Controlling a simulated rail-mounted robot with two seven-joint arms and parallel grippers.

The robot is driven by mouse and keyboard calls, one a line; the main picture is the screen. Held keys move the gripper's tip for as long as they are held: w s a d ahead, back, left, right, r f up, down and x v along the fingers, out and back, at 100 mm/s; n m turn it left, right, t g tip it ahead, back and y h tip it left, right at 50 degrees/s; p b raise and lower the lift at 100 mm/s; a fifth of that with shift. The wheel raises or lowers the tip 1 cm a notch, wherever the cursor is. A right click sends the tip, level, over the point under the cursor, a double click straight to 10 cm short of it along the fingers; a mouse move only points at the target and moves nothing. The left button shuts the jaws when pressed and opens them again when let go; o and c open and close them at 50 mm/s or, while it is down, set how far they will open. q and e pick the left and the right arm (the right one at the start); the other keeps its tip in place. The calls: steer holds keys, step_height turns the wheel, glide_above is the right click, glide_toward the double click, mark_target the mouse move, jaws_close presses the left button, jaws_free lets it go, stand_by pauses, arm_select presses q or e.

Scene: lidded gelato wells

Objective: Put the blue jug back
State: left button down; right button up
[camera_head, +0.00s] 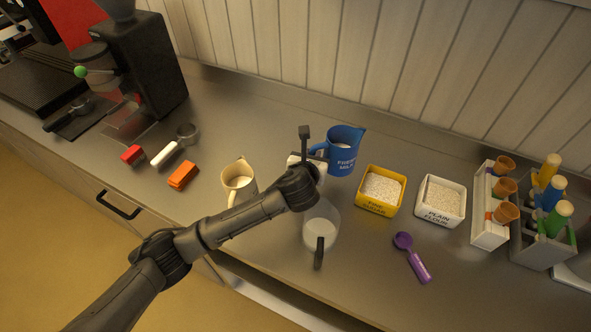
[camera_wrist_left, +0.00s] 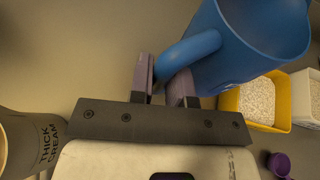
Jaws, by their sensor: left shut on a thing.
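The blue jug (camera_head: 345,158), lettered as fresh milk, is towards the back of the counter, left of and behind the yellow sugar tub. It looks close to upright; I cannot tell whether its base touches the counter. My left gripper (camera_head: 319,153) is at the jug's left side. In the left wrist view the blue jug (camera_wrist_left: 258,40) fills the upper right, and its handle is between the finger pads of my left gripper (camera_wrist_left: 168,80), which is shut on it. My arm hides part of the counter in front. My right gripper is not in view.
A cream jug (camera_head: 238,180) stands to the left, a clear jug (camera_head: 321,222) in front. The yellow sugar tub (camera_head: 369,203), white flour tub (camera_head: 420,214) and purple scoop (camera_head: 417,266) are to the right. The counter behind the jug, up to the wall, is clear.

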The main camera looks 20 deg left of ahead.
arm_select(q)
steer(key=shift+w+a+f+b, duration=0.1)
steer(key=shift+a+f+b, duration=0.25)
steer(key=shift+a+f, duration=0.8)
steer(key=shift+s+a+f+b, duration=0.1)
steer(key=shift+a+f+b, duration=0.25)
steer(key=shift+a+f, duration=0.8)
steer(key=shift+w+a+f+b, duration=0.1)
steer(key=shift+a+f+b, duration=0.25)
steer(key=shift+a+f, duration=0.8)
steer(key=shift+d+f, duration=0.3)
steer(key=shift+d, duration=0.1)
steer(key=shift+f, duration=0.15)
steer(key=c, duration=1.1)
jaws_free()
